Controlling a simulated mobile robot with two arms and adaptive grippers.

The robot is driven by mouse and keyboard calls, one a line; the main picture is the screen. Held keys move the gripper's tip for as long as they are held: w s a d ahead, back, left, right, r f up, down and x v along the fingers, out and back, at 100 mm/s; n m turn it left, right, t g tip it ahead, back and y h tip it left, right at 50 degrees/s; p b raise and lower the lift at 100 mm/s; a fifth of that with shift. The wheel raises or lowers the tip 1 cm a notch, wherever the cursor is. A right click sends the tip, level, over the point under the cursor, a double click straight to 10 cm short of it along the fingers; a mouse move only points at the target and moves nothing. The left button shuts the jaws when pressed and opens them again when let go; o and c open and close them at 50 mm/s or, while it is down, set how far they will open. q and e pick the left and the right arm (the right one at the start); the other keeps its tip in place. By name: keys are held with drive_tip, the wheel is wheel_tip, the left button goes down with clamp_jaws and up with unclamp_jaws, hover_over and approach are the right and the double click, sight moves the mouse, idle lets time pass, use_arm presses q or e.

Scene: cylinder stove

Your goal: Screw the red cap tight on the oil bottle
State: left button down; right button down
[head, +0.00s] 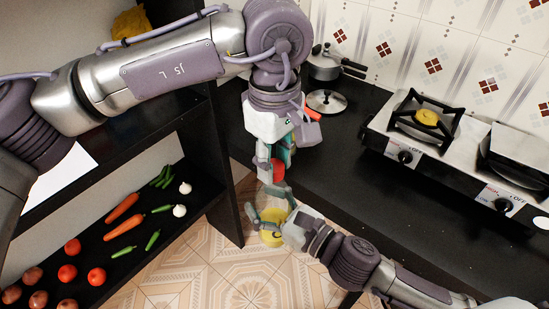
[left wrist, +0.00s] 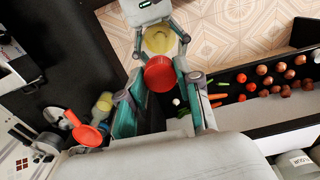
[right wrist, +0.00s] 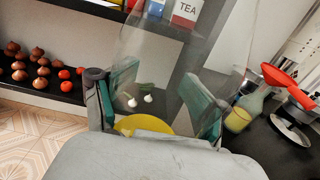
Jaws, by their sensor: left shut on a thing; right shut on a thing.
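My left gripper (head: 270,172) points down and is shut on the red cap (left wrist: 160,75), which also shows red between its fingers in the head view (head: 280,170). Below it, my right gripper (head: 268,212) is shut on the oil bottle (head: 272,238). In the right wrist view the bottle is clear glass between the finger pads, with yellow oil (right wrist: 145,125) low in it. In the left wrist view the cap lies in line with the bottle's yellow oil (left wrist: 160,42). The bottle's neck is hidden, so I cannot tell whether the cap touches it.
A counter holds a stove (head: 425,125), a pot (head: 323,65) and a lid (head: 326,102). Another bottle with yellow contents (right wrist: 238,118) stands by a red utensil (right wrist: 280,75). A dark shelf (head: 190,235) with vegetables is left. Tiled floor lies beneath the grippers.

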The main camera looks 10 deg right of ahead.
use_arm(q)
drive_tip(key=c, duration=0.7)
unclamp_jaws()
wheel_tip(320, 180, up, 12)
idle(0.5)
